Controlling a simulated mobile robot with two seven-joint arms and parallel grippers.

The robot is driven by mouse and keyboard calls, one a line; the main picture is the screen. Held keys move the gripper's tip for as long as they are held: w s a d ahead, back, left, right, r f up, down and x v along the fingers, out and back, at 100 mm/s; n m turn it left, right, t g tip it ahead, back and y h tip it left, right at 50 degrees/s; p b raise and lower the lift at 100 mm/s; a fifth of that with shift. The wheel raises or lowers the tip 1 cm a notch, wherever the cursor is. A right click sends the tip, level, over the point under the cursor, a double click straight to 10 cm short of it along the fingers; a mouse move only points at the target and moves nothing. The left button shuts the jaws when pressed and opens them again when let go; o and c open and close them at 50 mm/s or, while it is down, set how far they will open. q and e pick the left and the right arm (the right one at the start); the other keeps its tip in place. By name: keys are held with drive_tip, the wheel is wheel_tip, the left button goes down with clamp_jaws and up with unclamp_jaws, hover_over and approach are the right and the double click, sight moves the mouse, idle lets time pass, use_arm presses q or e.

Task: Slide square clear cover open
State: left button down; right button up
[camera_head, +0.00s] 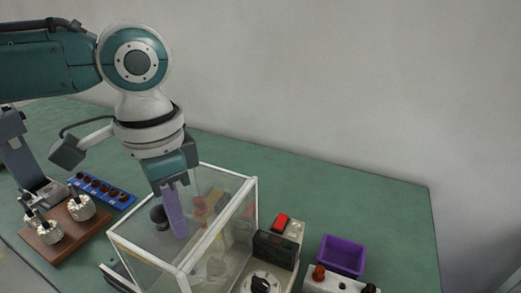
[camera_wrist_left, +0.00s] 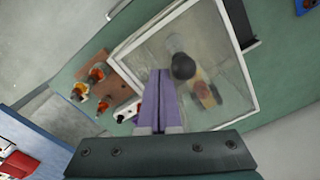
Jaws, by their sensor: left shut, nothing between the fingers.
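The square clear cover (camera_head: 215,185) is a see-through box with a white frame, standing on the green table; it also shows in the left wrist view (camera_wrist_left: 222,62). A round dark knob (camera_head: 158,217) shows at the cover, and also in the wrist view (camera_wrist_left: 183,66). My left gripper (camera_head: 178,232) points down at the cover with its purple fingers together and empty. The fingers are beside the knob and not around it. In the wrist view the fingertips (camera_wrist_left: 160,75) show just left of the knob. I cannot tell whether they touch the cover. My right gripper is out of view.
A brown wooden block (camera_head: 75,228) with several metal armatures and a blue strip tray (camera_head: 120,200) stand left of the cover. A control box with a red button (camera_head: 281,221) and a purple bin (camera_head: 342,256) stand right. The table's back right is clear.

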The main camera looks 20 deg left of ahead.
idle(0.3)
use_arm(q)
drive_tip(key=shift+w+a+p, duration=0.2)
drive_tip(key=shift+a+p, duration=0.1)
drive_tip(key=shift+a, duration=2.65)
drive_tip(key=shift+w+a, duration=0.1)
drive_tip(key=shift+a, duration=1.2)
drive_tip(key=shift+a+b, duration=0.6)
drive_tip(key=shift+a, duration=1.4)
wheel_tip(320, 180, up, 8)
drive_tip(key=f+p, duration=0.1)
drive_tip(key=p, duration=0.9)
hover_over(138, 214)
drive_tip(key=a, duration=0.3)
drive_tip(key=shift+w+d+r, duration=0.15)
drive_tip(key=shift+d+r, duration=0.05)
drive_tip(key=shift+r, duration=0.05)
